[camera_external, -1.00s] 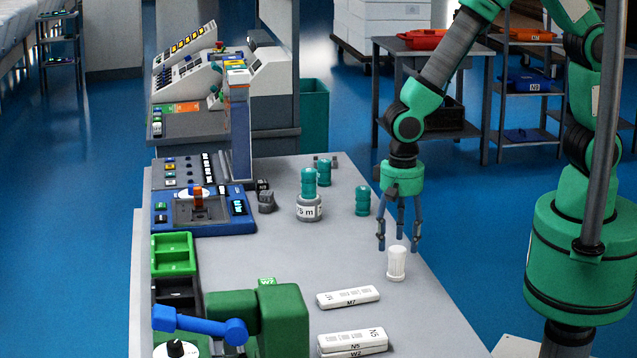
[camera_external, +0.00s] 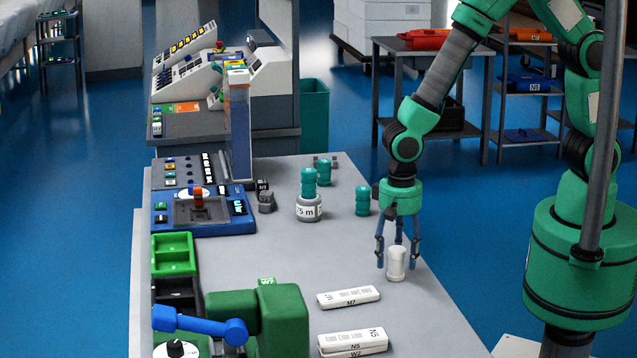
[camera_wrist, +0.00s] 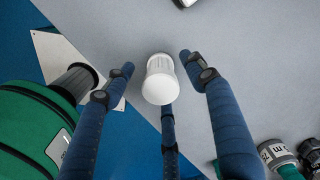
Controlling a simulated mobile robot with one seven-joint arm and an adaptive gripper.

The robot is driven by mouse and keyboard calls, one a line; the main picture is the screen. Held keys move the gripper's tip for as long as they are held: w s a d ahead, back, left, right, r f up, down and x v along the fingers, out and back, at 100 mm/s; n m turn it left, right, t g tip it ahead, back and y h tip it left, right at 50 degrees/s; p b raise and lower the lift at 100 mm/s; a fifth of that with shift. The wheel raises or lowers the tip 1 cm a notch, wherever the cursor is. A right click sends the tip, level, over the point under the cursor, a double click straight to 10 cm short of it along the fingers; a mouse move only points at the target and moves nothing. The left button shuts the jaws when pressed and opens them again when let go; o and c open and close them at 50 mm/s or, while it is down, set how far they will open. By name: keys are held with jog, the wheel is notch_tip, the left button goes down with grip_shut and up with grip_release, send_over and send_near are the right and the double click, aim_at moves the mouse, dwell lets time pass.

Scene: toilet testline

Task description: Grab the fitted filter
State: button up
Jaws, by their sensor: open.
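The fitted filter appears to be the small white ribbed cylinder (camera_external: 396,263) standing upright on the grey bench near its right edge. It also shows in the wrist view (camera_wrist: 159,80), in the middle between my fingers. My gripper (camera_external: 397,262) has blue fingers and points down around the white cylinder. The fingers are spread and apart from it in the wrist view, with one finger behind it. The gripper is open and empty.
Teal-capped pieces (camera_external: 362,201) and a grey weight labelled 75 m (camera_external: 309,207) stand behind and left. White labelled bars (camera_external: 348,297) lie in front. A green and blue device (camera_external: 265,318) is at front left. Bench around the cylinder is clear.

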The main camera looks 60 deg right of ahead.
jog(key=c, duration=1.3)
jog(key=shift+r, duration=0.1)
jog(key=shift+r+p, duration=0.35)
jog(key=shift+r, duration=0.5)
notch_tip(320, 180, up, 2)
jog(key=shift+r+p, duration=0.1)
jog(key=shift+p, duration=0.35)
jog(key=s+d, duration=0.3)
jog(key=s, duration=0.1)
jog(key=s+d+p, duration=0.1)
jog(key=s+d, duration=0.3)
jog(key=s+d+r+p, duration=0.1)
jog(key=s+d, duration=0.2)
jog(key=s, duration=0.1)
jog(key=shift+d, duration=0.25)
